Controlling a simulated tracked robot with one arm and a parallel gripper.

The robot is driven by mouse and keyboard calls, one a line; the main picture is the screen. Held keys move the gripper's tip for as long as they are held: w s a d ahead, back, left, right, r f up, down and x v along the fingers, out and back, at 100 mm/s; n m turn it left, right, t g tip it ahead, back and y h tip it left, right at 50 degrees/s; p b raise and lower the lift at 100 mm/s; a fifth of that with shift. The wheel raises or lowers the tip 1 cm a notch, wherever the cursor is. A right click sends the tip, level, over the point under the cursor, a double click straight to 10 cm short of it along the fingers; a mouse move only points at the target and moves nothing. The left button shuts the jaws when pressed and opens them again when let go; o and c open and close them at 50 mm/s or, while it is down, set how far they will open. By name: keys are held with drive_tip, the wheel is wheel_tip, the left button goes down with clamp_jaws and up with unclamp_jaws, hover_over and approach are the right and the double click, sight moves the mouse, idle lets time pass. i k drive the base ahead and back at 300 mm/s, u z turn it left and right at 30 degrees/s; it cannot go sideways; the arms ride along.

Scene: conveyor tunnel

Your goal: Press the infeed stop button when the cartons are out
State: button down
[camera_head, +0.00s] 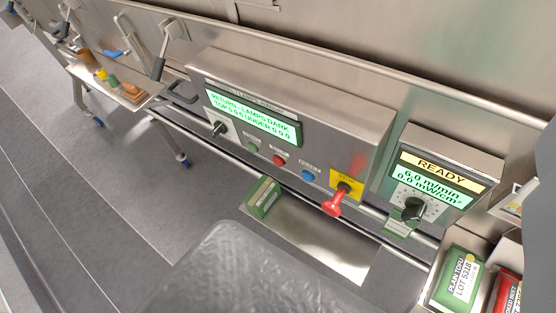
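A grey control panel (240,142) on the steel machine carries a lit green display (252,118) reading about "RETURN - LAMPS DARK". Below it are a black knob (219,129), a green button (253,147), a red button (280,160) and a blue button (308,175). A red stop handle (335,203) hangs at a yellow plate. The labels are too small to tell which is infeed stop. A green and white carton (263,198) stands below the panel. A "PLAIN TOFU" carton (461,279) sits in a bin at lower right. My gripper's fingers are not visible.
A grey, wrinkled plastic-like shape (235,275) fills the bottom centre. A second unit (440,172) reads "READY", 6.0 m/min. A red carton (507,292) is at lower right. Rails run along the machine. A shelf with bottles (118,90) is upper left; floor at left is clear.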

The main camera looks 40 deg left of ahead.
sight(278, 161)
drive_tip(key=u, duration=3.1)
drive_tip(key=k, duration=0.35)
drive_tip(key=z, duration=2.2)
